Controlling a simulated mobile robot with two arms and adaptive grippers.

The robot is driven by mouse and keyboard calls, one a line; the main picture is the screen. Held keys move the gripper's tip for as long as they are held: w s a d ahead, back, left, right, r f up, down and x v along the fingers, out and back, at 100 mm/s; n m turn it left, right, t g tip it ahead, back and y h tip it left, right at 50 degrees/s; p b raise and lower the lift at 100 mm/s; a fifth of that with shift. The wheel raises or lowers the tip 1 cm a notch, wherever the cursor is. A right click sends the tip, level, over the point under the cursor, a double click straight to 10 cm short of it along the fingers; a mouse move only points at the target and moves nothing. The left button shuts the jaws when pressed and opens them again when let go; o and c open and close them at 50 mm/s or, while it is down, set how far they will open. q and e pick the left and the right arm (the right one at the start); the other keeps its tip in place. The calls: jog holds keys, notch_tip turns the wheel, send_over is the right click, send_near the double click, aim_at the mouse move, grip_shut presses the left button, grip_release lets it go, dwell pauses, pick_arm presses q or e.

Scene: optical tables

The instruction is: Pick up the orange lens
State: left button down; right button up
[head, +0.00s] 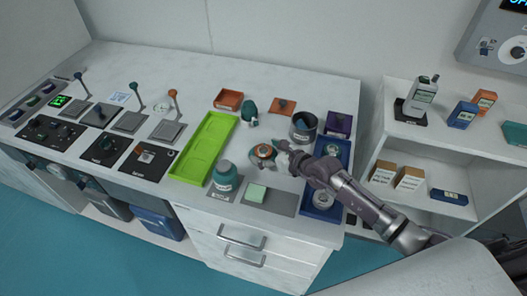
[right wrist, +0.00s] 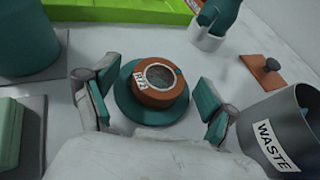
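The orange lens (right wrist: 160,84) is a short orange cylinder with a dark glass top and a white label. It sits on a round teal base (right wrist: 128,100) on the white table. In the head view the lens (head: 264,150) is left of my right gripper (head: 276,152). In the right wrist view my right gripper (right wrist: 153,98) is open, with one teal-padded finger on each side of the lens. Gaps show between both fingers and the lens, so nothing is held. My left gripper is not in view.
A grey waste bin (right wrist: 278,125) stands close to the right finger. A teal-topped bottle (head: 225,177), a pale green block (head: 256,193) on a grey mat and a lime green tray (head: 204,148) lie to the left. A blue tray (head: 338,152) is on the right.

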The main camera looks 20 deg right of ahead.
jog(key=c, duration=1.1)
jog(key=shift+c, duration=0.5)
jog(key=shift+r, duration=0.1)
